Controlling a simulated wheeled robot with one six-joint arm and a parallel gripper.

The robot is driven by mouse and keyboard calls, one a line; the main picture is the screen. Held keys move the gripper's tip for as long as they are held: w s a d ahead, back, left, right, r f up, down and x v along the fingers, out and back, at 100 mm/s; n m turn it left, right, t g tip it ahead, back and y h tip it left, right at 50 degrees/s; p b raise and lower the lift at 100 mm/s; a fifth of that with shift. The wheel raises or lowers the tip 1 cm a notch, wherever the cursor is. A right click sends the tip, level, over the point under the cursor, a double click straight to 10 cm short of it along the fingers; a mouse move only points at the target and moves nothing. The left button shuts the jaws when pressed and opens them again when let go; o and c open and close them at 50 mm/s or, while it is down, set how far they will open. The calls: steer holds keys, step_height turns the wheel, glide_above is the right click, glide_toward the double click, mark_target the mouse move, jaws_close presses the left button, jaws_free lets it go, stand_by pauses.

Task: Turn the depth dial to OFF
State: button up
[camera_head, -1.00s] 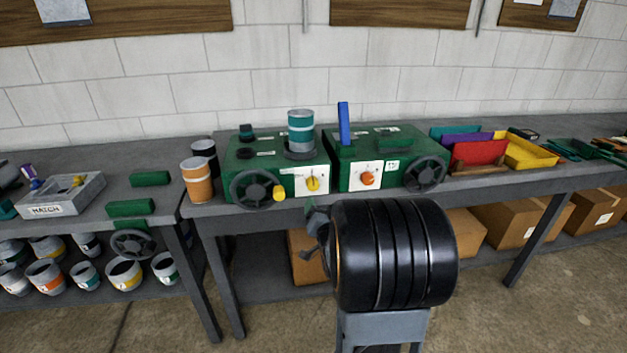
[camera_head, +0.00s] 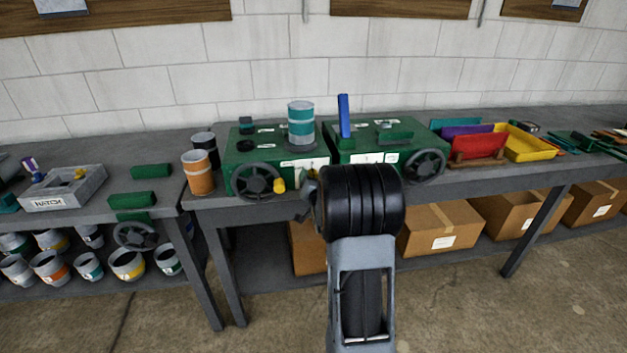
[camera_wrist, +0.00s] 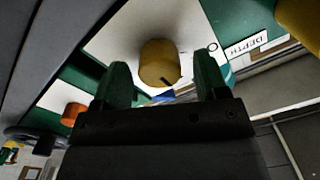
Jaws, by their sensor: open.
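The yellow depth dial (camera_wrist: 160,58) sits on a white plate (camera_wrist: 118,38) marked DEPTH, on the green machine (camera_head: 250,150). A dark pointer line shows on the dial's lower edge in the wrist view. A small O mark is on the plate to the dial's right. My gripper (camera_wrist: 163,74) is open, its two green fingers on either side of the dial's lower part in that view; I cannot tell whether they touch it. In the head view my gripper (camera_head: 309,188) and wrist hide the dial.
An orange dial (camera_wrist: 73,113) is on the neighbouring machine (camera_head: 385,138).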

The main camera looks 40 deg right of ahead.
steer(key=c, duration=0.9)
steer(key=shift+f+n+b, duration=0.1)
steer(key=shift+n+b, duration=0.2)
steer(key=shift+b, duration=0.25)
steer(key=n+b, duration=1.1)
steer(key=b, duration=0.4)
steer(key=shift+a, duration=0.1)
steer(key=shift+n, duration=0.3)
